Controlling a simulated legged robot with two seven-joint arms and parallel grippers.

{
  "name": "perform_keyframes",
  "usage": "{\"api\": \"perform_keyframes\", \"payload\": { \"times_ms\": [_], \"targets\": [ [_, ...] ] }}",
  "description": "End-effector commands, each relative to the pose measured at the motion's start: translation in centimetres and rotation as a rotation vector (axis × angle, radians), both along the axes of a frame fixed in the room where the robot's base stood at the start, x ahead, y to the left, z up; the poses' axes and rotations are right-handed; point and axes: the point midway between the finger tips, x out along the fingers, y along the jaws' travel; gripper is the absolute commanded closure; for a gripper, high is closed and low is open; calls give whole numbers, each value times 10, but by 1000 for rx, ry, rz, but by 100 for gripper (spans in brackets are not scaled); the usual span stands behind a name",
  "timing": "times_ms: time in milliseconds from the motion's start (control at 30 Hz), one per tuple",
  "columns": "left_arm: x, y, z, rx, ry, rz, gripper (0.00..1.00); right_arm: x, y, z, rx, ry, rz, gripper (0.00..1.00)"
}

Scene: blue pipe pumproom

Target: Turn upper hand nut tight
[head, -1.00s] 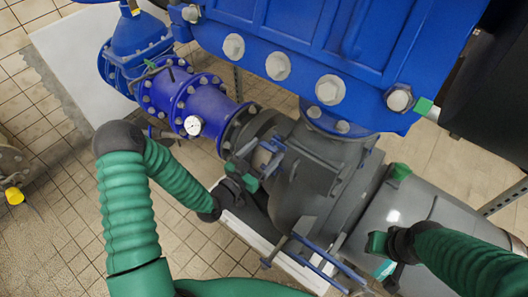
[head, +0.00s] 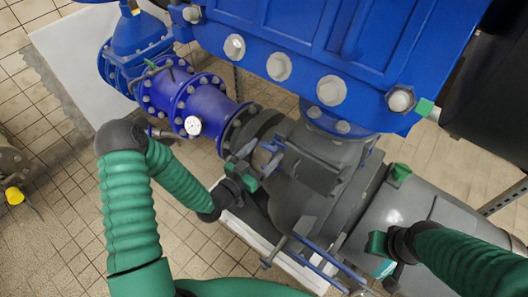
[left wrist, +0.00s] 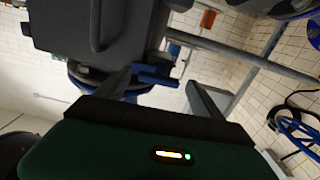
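The upper hand nut, with blue wings (head: 270,152), sits on the grey pump housing, just right of the blue pipe flange. My left gripper (head: 253,163) is right at it. In the left wrist view my two dark fingers (left wrist: 160,92) stand apart, and a blue bar-like part (left wrist: 155,76) shows in the space between them. I cannot tell whether either finger touches it. My right gripper (head: 384,245) is low at the right, over the grey casing and well away from the nut; its fingers are too unclear to read.
The big blue bolted housing (head: 330,45) hangs above. Blue rods (head: 318,262) stick out at the lower middle. Tiled floor (head: 60,235) is open at the left.

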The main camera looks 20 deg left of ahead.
Motion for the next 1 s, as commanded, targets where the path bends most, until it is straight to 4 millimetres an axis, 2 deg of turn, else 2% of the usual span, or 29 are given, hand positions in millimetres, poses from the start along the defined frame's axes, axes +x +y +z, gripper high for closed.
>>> {"api": "perform_keyframes", "payload": {
  "times_ms": [300, 433, 567, 800, 1000],
  "targets": [
    [-1, 0, 0, 0, 0, -1, 20, 0, 0, 0, 0, 0, 0, 67],
    [-15, 5, 0, 1, 2, 0, 20, 0, 0, 1, 0, 0, 0, 67],
    [-46, 17, -1, 0, 4, 2, 20, 0, 0, 2, 0, 0, 0, 67],
    [-113, 42, -2, -1, 6, 4, 20, 0, 0, 1, 0, 0, 0, 67],
    [-149, 55, 0, -2, 4, 2, 20, 0, 0, 8, 0, 0, 0, 67]
  ]
}}
